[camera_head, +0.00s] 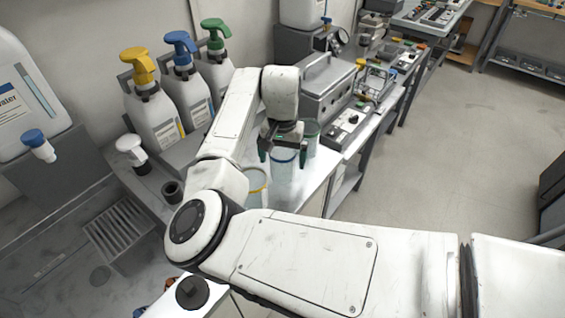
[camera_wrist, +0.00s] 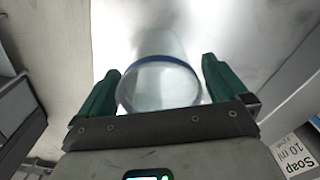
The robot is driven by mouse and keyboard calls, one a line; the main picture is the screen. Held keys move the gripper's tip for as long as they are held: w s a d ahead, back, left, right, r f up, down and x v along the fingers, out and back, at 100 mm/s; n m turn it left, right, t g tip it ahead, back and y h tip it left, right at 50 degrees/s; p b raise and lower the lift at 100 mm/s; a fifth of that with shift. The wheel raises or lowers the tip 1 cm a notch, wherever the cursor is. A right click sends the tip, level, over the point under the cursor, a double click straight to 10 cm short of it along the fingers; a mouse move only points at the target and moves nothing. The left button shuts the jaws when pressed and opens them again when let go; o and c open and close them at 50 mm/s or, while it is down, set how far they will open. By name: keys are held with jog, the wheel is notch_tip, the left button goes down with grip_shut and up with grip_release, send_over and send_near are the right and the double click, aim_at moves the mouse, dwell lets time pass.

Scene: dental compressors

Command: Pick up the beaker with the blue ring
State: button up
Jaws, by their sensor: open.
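The clear beaker with the blue ring (camera_head: 283,172) stands on the white counter, between a yellow-ringed beaker (camera_head: 256,183) and a green-ringed beaker (camera_head: 309,136). My gripper (camera_head: 284,150) is at the top of the blue-ringed beaker. In the wrist view, the beaker's blue rim (camera_wrist: 165,62) lies between the two green fingers of my open gripper (camera_wrist: 160,85). A gap shows on the right side; the left finger is very close to the rim, and I cannot tell if it touches.
Pump bottles with yellow (camera_head: 137,66), blue (camera_head: 181,47) and green (camera_head: 215,33) tops stand behind at the left. A grey metal box (camera_head: 327,87) is to the right along the counter. A sink with a drain rack (camera_head: 118,229) is at the left.

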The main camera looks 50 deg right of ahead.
jog(key=shift+f, duration=0.2)
jog(key=c, duration=1)
jog(key=shift+r, duration=0.1)
